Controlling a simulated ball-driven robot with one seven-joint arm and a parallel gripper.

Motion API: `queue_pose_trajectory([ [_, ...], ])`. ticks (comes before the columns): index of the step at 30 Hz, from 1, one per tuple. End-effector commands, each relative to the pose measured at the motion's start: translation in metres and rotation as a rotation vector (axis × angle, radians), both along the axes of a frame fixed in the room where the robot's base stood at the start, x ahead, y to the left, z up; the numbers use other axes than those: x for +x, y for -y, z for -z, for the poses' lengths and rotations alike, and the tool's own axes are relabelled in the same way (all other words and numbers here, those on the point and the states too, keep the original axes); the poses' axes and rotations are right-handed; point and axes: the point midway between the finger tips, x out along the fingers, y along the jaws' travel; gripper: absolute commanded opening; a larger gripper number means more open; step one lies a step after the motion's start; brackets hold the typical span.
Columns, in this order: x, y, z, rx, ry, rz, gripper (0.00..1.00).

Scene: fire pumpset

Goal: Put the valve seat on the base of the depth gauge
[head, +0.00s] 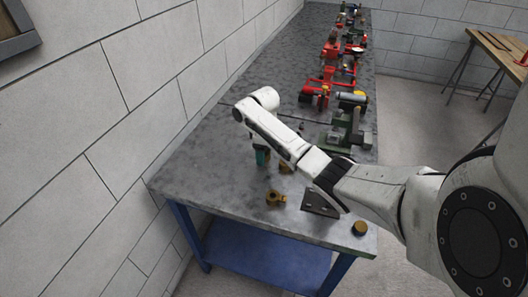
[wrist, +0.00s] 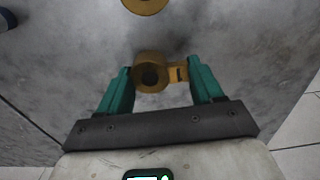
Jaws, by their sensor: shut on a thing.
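My gripper (wrist: 160,76) has its teal fingers shut on a brass-coloured part (wrist: 150,72), a short round sleeve with a hole and a slotted tab on its right. I take this part to be the valve seat. In the head view my gripper (head: 262,157) points down over the near part of the bench, and I cannot make out the held part there. Another round brass piece (wrist: 145,4) is cut by the top edge of the wrist view. I cannot tell which thing is the depth gauge or its base.
On the grey bench (head: 215,178) are a brass fitting (head: 276,199), a dark angled block (head: 320,203) and a round brass piece (head: 360,228) near the edge. A green device (head: 350,133) and red pump parts (head: 318,92) stand farther back. A wall runs along the left.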

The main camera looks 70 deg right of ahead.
Motion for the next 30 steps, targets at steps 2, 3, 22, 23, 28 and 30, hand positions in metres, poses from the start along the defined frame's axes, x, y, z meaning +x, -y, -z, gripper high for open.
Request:
queue_pose_trajectory([
  [2, 0.0, 0.0007, 0.0027, -0.002, 0.0, 0.001, 0.24],
  [3, 0.0, 0.0007, 0.0034, -0.002, 0.001, 0.001, 0.24],
  [22, -0.0002, 0.0001, 0.0067, 0.0, 0.001, 0.0, 0.91],
  [23, -0.0002, 0.0001, 0.0067, 0.0, 0.001, 0.0, 0.91],
  [28, -0.0002, 0.0002, 0.0059, -0.001, 0.001, 0.0, 0.91],
  [30, -0.0002, 0.0005, 0.0023, -0.002, 0.001, 0.0, 0.91],
])
